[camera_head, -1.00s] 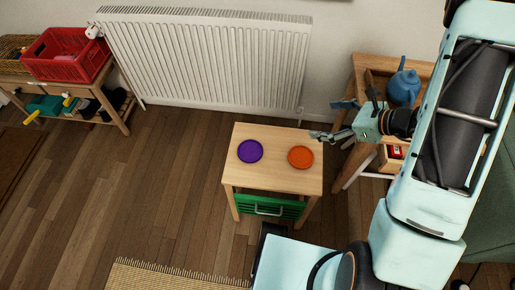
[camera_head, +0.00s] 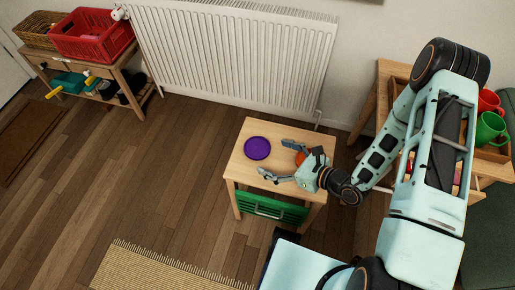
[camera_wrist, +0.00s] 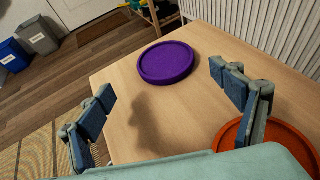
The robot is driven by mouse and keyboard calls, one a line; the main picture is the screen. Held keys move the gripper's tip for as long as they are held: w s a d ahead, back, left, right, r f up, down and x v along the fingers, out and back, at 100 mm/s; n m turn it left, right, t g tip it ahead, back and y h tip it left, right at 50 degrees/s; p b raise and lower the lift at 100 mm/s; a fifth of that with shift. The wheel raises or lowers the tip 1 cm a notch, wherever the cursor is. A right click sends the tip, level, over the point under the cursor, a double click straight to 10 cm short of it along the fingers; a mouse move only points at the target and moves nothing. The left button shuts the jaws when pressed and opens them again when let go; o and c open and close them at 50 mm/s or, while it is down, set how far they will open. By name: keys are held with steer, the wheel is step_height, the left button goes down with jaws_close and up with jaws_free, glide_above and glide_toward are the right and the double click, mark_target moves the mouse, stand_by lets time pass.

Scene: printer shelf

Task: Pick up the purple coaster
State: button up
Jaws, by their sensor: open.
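The purple coaster (camera_head: 257,148) lies flat on the left part of a small wooden table (camera_head: 240,170). In the wrist view the purple coaster (camera_wrist: 167,62) is ahead of my gripper, beyond and between its two fingers. My gripper (camera_head: 277,160) is open and empty, to the right of the purple coaster and apart from it. In the wrist view my gripper (camera_wrist: 165,110) shows its fingers spread wide above the tabletop. An orange coaster (camera_head: 300,157) is partly hidden by my gripper; the wrist view shows the orange coaster (camera_wrist: 270,136) beneath the right finger.
A green drawer (camera_head: 270,207) is under the tabletop. A white radiator (camera_head: 235,55) stands behind the table. A wooden shelf with a red mug (camera_head: 488,101) and a green mug (camera_head: 490,128) is at right. A red crate (camera_head: 92,35) stands at far left. Open floor lies left of the table.

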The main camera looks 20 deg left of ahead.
mark_target(258, 147)
steer(key=x, duration=0.3)
steer(key=w+b+x, duration=0.1)
steer(key=x, duration=0.2)
steer(key=shift+s+d+r, duration=0.1)
steer(key=shift+r, duration=0.1)
steer(key=c, duration=1.2)
